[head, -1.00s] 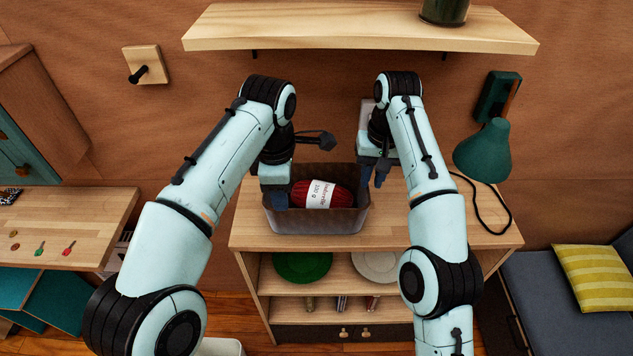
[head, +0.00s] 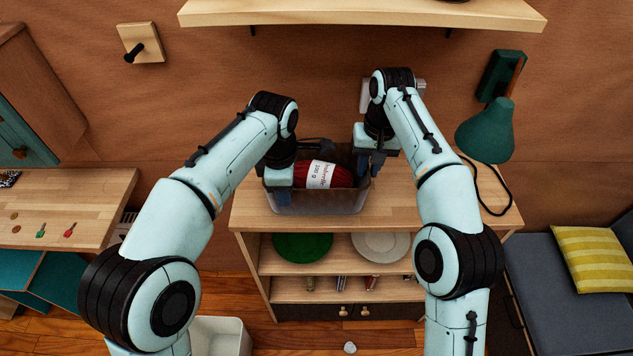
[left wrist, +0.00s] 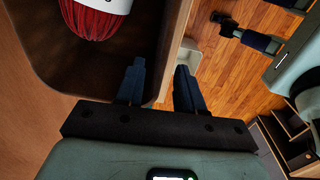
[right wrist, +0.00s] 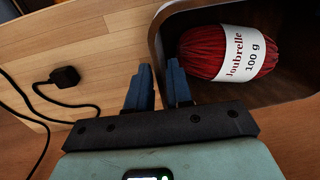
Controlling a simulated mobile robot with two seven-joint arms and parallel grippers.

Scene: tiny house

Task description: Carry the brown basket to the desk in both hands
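The brown basket (head: 318,203) stands on the wooden cabinet top and holds a red yarn ball with a white label (head: 323,174). My left gripper (left wrist: 160,88) is at the basket's left end in the head view. In the left wrist view, one finger is inside the basket and one outside, with a gap between them. My right gripper (right wrist: 159,85) is at the right end, its fingers on either side of the basket wall (right wrist: 153,42) with a narrow gap. Neither gripper visibly clamps the wall. In the head view the arms partly hide both ends.
A desk top (head: 70,205) with small items is at the left. A green lamp (head: 487,132) and its cord are right of the basket. A shelf (head: 360,14) hangs above. A white bin (head: 222,335) stands on the floor. A cushioned bench (head: 560,300) is at the right.

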